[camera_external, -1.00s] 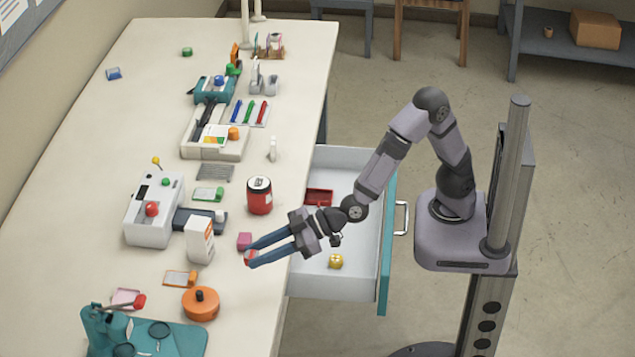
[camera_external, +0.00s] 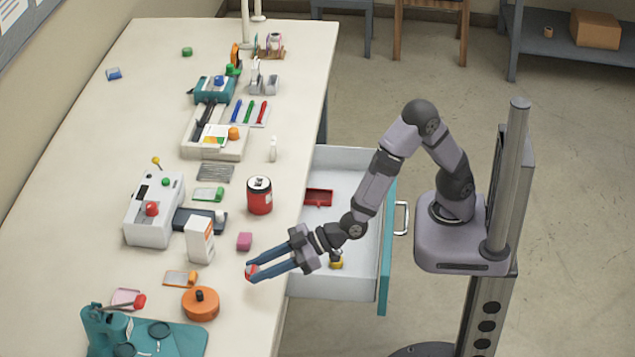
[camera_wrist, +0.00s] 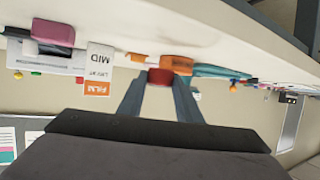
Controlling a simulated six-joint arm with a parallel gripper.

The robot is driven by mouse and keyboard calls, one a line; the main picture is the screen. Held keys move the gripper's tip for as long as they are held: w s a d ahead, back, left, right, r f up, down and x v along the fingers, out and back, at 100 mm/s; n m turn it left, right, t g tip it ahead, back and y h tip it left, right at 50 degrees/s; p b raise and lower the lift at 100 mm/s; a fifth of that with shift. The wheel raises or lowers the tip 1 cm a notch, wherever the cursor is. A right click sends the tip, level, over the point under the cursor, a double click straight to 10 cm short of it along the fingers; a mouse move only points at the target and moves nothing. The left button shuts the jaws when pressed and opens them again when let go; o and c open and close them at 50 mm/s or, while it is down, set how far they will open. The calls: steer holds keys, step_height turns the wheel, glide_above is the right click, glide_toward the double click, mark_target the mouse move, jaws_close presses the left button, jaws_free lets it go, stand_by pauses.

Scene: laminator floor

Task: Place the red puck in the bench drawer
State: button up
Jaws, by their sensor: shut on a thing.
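The red puck (camera_external: 251,270) is between the fingertips of my gripper (camera_external: 255,271), over the bench top near its front edge. In the wrist view the red puck (camera_wrist: 160,76) sits between the two blue-grey fingers, which are shut on it. I cannot tell whether the puck touches the bench. The bench drawer (camera_external: 338,281) is pulled open, to the right of the gripper and below the bench top. It holds a red tray (camera_external: 318,197) and a yellow item (camera_external: 336,263), partly covered by my wrist.
Much of the drawer floor is bare.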

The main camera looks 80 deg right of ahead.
mark_target(262, 289)
steer(key=shift+f, duration=2.15)
steer(key=shift+f, duration=0.1)
steer(key=shift+f, duration=0.15)
steer(key=o, duration=1)
steer(key=b+v, duration=0.1)
steer(key=v, duration=0.4)
steer(key=shift+s+a, duration=0.1)
steer(key=shift+s, duration=0.3)
steer(key=shift+o, duration=0.6)
steer(key=shift+v, duration=0.9)
